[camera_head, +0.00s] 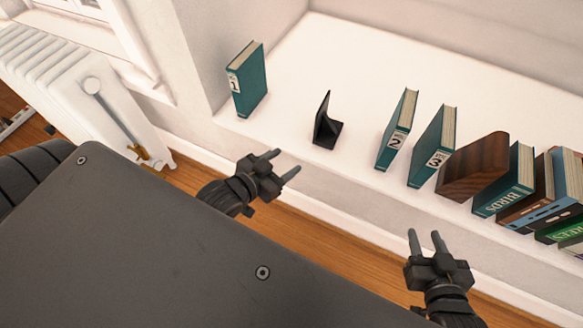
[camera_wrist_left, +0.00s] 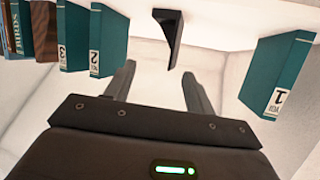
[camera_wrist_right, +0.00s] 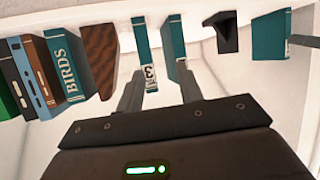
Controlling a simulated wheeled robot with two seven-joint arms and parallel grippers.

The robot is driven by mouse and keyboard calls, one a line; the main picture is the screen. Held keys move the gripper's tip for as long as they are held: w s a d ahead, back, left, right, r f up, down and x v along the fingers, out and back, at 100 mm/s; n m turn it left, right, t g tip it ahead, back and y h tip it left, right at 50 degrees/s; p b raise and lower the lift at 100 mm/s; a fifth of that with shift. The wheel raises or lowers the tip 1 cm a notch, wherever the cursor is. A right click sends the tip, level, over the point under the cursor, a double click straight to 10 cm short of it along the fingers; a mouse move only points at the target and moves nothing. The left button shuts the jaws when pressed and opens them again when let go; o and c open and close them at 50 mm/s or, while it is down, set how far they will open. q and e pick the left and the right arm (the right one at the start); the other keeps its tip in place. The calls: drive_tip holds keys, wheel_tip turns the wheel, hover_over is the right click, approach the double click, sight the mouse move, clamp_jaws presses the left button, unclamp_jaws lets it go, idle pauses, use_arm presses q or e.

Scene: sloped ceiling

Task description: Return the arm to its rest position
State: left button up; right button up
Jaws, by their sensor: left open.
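My left gripper (camera_head: 284,164) is open and empty in front of the white ledge, below the black bookend. Its two fingers (camera_wrist_left: 158,88) stand apart in the left wrist view with nothing between them. My right gripper (camera_head: 427,238) is in front of the ledge at the lower right of the head view. Its fingers (camera_wrist_right: 160,95) are also apart, with no object held between them. In the right wrist view, teal books show beyond the fingers, on the ledge. Both grippers are clear of the books.
On the white ledge (camera_head: 290,110) stand teal volume 1 (camera_head: 250,82), a black bookend (camera_head: 325,128), volume 2 (camera_head: 398,130), volume 3 (camera_head: 432,148), a wooden block (camera_head: 474,166), the BIRDS book (camera_head: 505,182) and several more books. A white radiator (camera_head: 75,85) is at the left.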

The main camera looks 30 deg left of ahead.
use_arm(q)
drive_tip(key=s+d+r+g+h, duration=0.1)
drive_tip(key=s+d, duration=0.2)
drive_tip(key=d, duration=0.1)
drive_tip(key=shift+s+d+r+m, duration=0.2)
drive_tip(key=shift+s+d+m, duration=0.05)
drive_tip(key=shift+d+m, duration=0.15)
drive_tip(key=shift+f, duration=0.1)
use_arm(e)
drive_tip(key=shift+a, duration=0.15)
